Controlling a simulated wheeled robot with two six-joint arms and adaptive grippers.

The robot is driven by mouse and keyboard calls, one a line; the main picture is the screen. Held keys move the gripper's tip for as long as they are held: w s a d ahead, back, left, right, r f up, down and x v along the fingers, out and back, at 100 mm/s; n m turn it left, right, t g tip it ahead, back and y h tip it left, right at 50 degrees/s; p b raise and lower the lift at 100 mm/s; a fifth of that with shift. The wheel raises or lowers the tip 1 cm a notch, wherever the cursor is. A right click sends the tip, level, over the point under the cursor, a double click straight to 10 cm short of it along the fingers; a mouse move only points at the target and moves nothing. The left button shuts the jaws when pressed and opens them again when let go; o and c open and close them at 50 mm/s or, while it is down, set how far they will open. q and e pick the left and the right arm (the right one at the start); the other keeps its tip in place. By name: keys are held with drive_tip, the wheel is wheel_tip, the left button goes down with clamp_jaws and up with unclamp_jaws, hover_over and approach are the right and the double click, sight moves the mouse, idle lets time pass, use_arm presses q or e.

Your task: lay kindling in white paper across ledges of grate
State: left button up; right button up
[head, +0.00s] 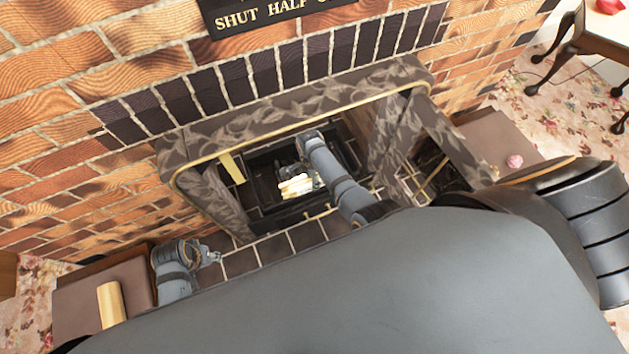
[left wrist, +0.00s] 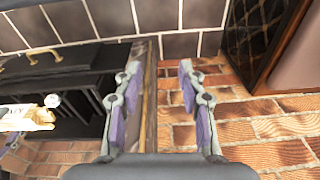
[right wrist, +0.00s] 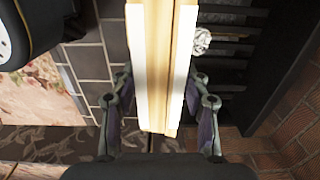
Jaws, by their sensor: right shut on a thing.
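The kindling in white paper (head: 296,187) is a bundle of pale sticks over the dark grate (head: 263,172) inside the fireplace. My right gripper (head: 290,170) is shut on it. In the right wrist view the bundle (right wrist: 160,60) runs lengthwise between the fingers, beside the grate's dark bars (right wrist: 236,62); I cannot tell whether it touches the ledges. The left wrist view shows the bundle's end (left wrist: 25,117) at the left edge. My left gripper (head: 216,257) is open and empty, low at the left of the hearth; its fingers (left wrist: 158,72) are spread apart.
A crumpled pale ball (right wrist: 201,40) lies by the grate bars. The patterned stone surround (head: 212,205) frames the narrow opening. A yellow roll (head: 110,304) lies on the left brown block (head: 70,312). A pink object (head: 515,161) sits on the right block. The tiled hearth (head: 272,247) is clear.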

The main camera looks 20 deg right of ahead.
drive_tip(key=shift+w+f+b, duration=0.15)
drive_tip(key=shift+w+b, duration=0.2)
drive_tip(key=shift+w, duration=0.05)
drive_tip(key=shift+w+f+b, duration=0.15)
drive_tip(key=shift+w+b, duration=0.2)
drive_tip(key=shift+b, duration=0.15)
drive_tip(key=w+b, duration=0.1)
drive_tip(key=b, duration=0.1)
drive_tip(key=w+b, duration=0.1)
drive_tip(key=w, duration=0.1)
drive_tip(key=w+b, duration=0.1)
drive_tip(key=b, duration=0.1)
drive_tip(key=shift+w+a+f+b, duration=0.1)
drive_tip(key=shift+w+f+b, duration=0.25)
drive_tip(key=shift+w, duration=0.05)
drive_tip(key=shift+w+f+b, duration=0.2)
drive_tip(key=shift+f+b, duration=0.4)
drive_tip(key=shift+f, duration=0.05)
drive_tip(key=shift+f+b, duration=0.3)
drive_tip(key=shift+f, duration=0.35)
use_arm(q)
drive_tip(key=w+d+r+t+h, duration=0.1)
drive_tip(key=w+d+r+t, duration=0.1)
drive_tip(key=w+t, duration=0.5)
drive_tip(key=shift+w+d+r, duration=0.15)
drive_tip(key=shift+d+r, duration=0.2)
drive_tip(key=shift+d, duration=0.4)
use_arm(e)
drive_tip(key=shift+w+f, duration=0.1)
drive_tip(key=shift+f, duration=0.1)
